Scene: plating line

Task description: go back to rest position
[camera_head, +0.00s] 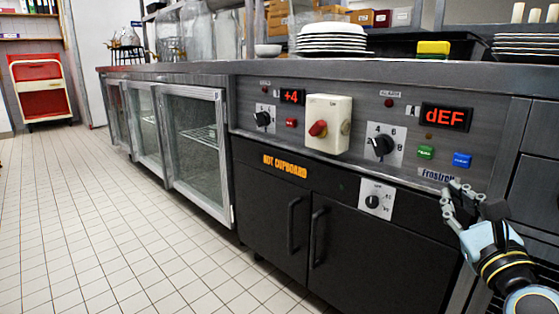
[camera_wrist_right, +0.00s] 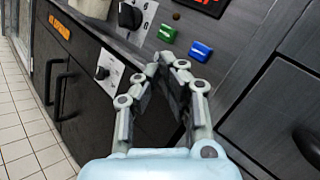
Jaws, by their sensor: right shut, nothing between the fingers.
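My right gripper (camera_head: 462,190) is at the right of the head view, in front of the steel control panel (camera_head: 465,88) and a little below its green and blue buttons. In the right wrist view my right gripper (camera_wrist_right: 170,62) has its fingertips together with nothing between them. The green button (camera_wrist_right: 167,33) and the blue button (camera_wrist_right: 200,51) lie just past the fingertips there. Whether the fingers touch the panel, I cannot tell. My left gripper is in neither view.
A counter (camera_head: 400,72) with stacked plates (camera_head: 331,40) runs above the panel. Below are black hot cupboard doors (camera_head: 270,205) with handles. Glass-fronted cabinets (camera_head: 195,135) stand to the left. The tiled floor (camera_head: 95,220) is clear. A red trolley (camera_head: 40,88) stands far left.

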